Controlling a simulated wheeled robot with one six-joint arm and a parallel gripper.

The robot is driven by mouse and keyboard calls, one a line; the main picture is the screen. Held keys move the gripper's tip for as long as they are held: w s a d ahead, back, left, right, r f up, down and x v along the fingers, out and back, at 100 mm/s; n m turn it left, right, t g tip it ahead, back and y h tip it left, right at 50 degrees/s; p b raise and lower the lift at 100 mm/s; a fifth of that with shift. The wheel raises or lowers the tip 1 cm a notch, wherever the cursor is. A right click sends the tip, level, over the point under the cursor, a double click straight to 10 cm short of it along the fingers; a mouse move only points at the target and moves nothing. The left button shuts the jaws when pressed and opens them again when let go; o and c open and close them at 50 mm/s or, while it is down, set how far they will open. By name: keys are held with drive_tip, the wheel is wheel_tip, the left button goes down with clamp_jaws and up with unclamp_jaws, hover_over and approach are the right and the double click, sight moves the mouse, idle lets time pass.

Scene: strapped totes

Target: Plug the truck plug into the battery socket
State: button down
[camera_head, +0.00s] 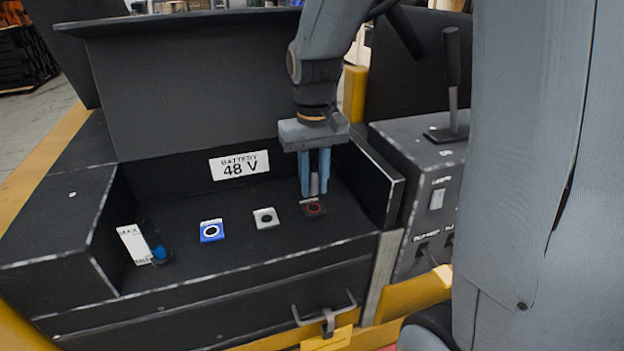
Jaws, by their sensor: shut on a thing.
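My gripper (314,190) points straight down over the battery compartment, its two blue fingers shut on a small grey cylindrical piece, which looks like the truck plug (315,183). The fingers hide much of it. Its lower end is just above or at a dark red square socket (314,209) on the compartment floor; I cannot tell whether it touches or has entered. Which one is the battery socket is not readable.
A white "BATTERY 48 V" label (239,165) is on the back wall, below the raised dark lid (190,85). A blue knob (159,253) sits by a white label at left. The compartment's right wall (372,185) stands close to my gripper. A lever panel (420,150) lies beyond.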

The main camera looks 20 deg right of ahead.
sight(315, 211)
drive_tip(key=shift+f+b, duration=0.85)
drive_tip(key=shift+f, duration=0.35)
drive_tip(key=shift+s+p, duration=0.45)
drive_tip(key=shift+s, duration=0.05)
drive_tip(key=shift+p, duration=0.6)
idle(1.1)
drive_tip(key=shift+f, duration=0.65)
idle(0.5)
drive_tip(key=c, duration=1.4)
unclamp_jaws()
drive_tip(key=shift+c, duration=0.2)
wheel_tip(315, 211, up, 8)
drive_tip(key=b, duration=0.2)
